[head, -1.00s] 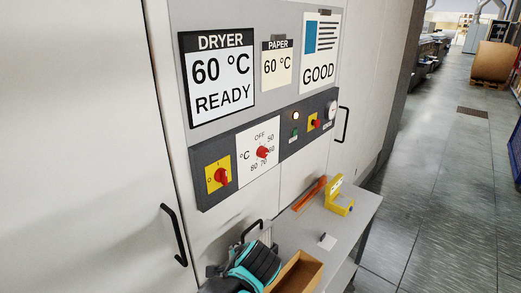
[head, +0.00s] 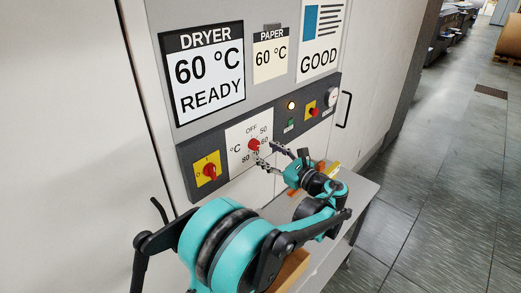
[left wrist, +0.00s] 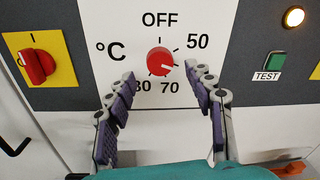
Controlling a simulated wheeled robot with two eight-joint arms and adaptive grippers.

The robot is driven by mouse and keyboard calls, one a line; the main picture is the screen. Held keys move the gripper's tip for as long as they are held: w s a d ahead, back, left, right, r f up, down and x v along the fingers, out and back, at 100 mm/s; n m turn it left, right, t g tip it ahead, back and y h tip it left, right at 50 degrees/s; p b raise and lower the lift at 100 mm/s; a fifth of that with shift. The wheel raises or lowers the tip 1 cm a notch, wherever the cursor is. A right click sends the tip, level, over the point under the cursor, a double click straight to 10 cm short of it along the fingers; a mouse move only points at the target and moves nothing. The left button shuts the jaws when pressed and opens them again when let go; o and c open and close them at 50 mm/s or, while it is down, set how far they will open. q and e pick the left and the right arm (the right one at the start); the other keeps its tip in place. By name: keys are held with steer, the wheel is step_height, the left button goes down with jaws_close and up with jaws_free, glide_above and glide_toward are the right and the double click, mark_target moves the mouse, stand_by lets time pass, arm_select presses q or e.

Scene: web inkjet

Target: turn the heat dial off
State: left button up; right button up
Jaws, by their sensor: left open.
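The heat dial (head: 254,145) is a round red knob on a white plate marked OFF, 50, 70 and 80, on the dryer's dark control strip. In the left wrist view the dial (left wrist: 160,60) has its white mark at the lower right, between 50 and 70; the 60 label there is hidden by a finger. OFF is straight above the knob. My left gripper (head: 267,154) is open just in front of the dial. In the left wrist view its fingers (left wrist: 160,76) stand either side of the knob's lower part, apparently without touching it. My right gripper is out of view.
A red switch on yellow (head: 208,170) sits left of the dial. A green TEST button (left wrist: 274,61), a lit lamp (left wrist: 294,17) and another red switch (head: 311,108) sit right. The dryer sign (head: 206,76) reads 60 °C READY. A grey shelf (head: 357,190) lies below.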

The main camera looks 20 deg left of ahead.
mark_target(257, 146)
arm_select(q)
steer(key=shift+x, duration=1.8)
steer(key=c, duration=1.2)
steer(key=shift+o, duration=0.2)
steer(key=shift+n, duration=0.3)
steer(key=n, duration=0.5)
steer(key=shift+b, duration=0.3)
steer(key=n, duration=0.6)
steer(key=shift+d+f+y, duration=0.1)
steer(key=shift+y, duration=0.3)
steer(key=n, duration=0.6)
steer(key=shift+g, duration=0.4)
steer(key=n, duration=0.5)
steer(key=shift+w, duration=0.1)
steer(key=shift+n, duration=0.3)
